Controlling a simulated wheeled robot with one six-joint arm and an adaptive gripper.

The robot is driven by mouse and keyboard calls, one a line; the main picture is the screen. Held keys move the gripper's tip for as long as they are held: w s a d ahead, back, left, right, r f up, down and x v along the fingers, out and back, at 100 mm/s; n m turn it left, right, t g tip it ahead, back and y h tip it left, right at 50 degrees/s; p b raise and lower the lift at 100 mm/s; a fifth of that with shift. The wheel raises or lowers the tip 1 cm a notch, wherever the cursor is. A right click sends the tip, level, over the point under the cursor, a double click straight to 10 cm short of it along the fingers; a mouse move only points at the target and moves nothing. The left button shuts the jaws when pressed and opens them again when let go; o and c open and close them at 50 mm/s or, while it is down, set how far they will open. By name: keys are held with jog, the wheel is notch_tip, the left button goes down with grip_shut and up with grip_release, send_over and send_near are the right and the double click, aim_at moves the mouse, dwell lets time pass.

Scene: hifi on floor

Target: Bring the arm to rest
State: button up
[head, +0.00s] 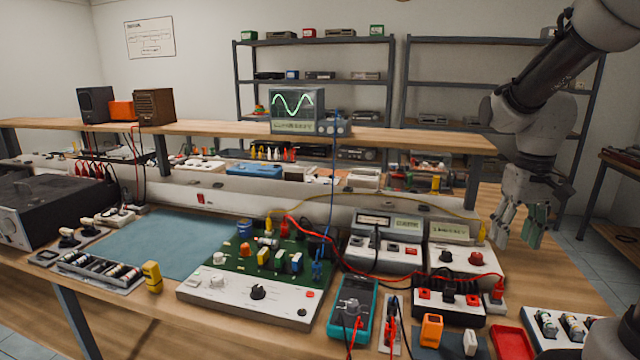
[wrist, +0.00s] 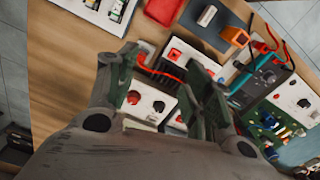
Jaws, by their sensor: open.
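My gripper (head: 518,222) hangs from my arm at the right of the head view, pointing down above the right end of the workbench (head: 545,275). Its two fingers are apart and nothing is between them. In the wrist view the open fingers (wrist: 165,85) spread over a black box with red terminals and white-faced instruments (wrist: 148,102). The gripper is apart from these things, with no contact visible. My arm reaches down from the upper right corner of the head view.
A circuit board panel (head: 258,278), a teal multimeter (head: 352,305), a red tray (head: 512,342) and power supplies (head: 465,258) crowd the bench. Red leads run across it. A raised shelf (head: 400,135) carries an oscilloscope (head: 297,108). Bare wood shows at the bench's right end.

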jog(key=s+a+r+t, duration=0.1)
jog(key=s+r+t, duration=0.1)
jog(key=s, duration=0.5)
jog(key=s+a+r+t, duration=0.2)
jog(key=s+r, duration=0.2)
jog(key=s, duration=0.3)
jog(key=shift+s+a+n, duration=0.15)
jog(key=shift+a+n, duration=0.1)
jog(key=shift+n, duration=0.05)
jog(key=shift+a, duration=0.1)
dwell(5.5)
